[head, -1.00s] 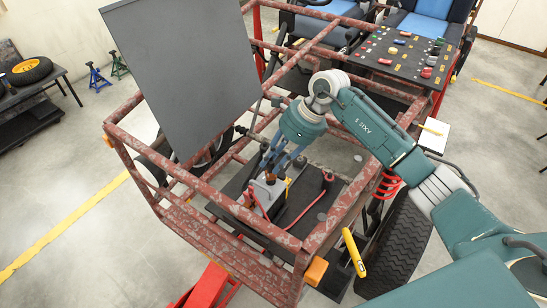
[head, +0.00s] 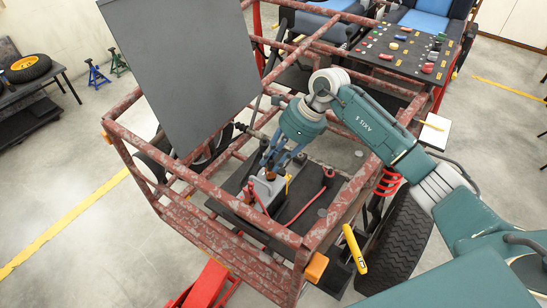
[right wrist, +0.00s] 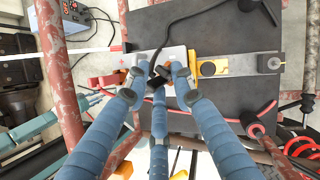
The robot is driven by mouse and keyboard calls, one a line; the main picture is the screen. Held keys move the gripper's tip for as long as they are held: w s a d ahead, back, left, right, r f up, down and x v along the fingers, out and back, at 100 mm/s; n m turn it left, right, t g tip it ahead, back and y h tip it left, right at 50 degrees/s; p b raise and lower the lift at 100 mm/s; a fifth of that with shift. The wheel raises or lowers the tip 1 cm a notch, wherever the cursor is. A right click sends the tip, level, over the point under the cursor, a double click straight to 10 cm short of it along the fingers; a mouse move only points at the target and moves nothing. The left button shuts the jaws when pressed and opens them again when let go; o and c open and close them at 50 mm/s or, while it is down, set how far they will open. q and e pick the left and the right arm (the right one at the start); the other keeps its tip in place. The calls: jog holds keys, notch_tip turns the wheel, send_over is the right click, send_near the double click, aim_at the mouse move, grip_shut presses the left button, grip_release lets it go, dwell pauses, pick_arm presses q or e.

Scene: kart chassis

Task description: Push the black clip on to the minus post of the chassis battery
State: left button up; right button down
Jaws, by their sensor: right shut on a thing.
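The chassis battery (head: 262,188) is a light grey box on the black floor plate inside the rusty red frame. It also shows in the right wrist view (right wrist: 149,58), under my fingers. My right gripper (head: 270,167) reaches down to the battery top. In the right wrist view my right gripper (right wrist: 163,84) is shut on the black clip (right wrist: 159,74), whose black cable runs up and away. Copper-brown parts show on both sides of the clip. Fingers hide the minus post, so I cannot tell whether the clip touches it. My left gripper is not in view.
A red cable with a red end (head: 328,172) lies on the floor plate (head: 300,196) right of the battery. A yellow bracket (right wrist: 209,68) adjoins the battery. Frame tubes surround the bay, and a raised dark panel (head: 185,70) stands behind left.

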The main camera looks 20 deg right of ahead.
jog(key=shift+f+b, duration=0.7)
jog(key=shift+f, duration=0.1)
dwell(0.4)
jog(key=c, duration=1.4)
grip_release()
jog(key=shift+r, duration=0.1)
jog(key=v, duration=1.2)
jog(key=shift+r, duration=0.15)
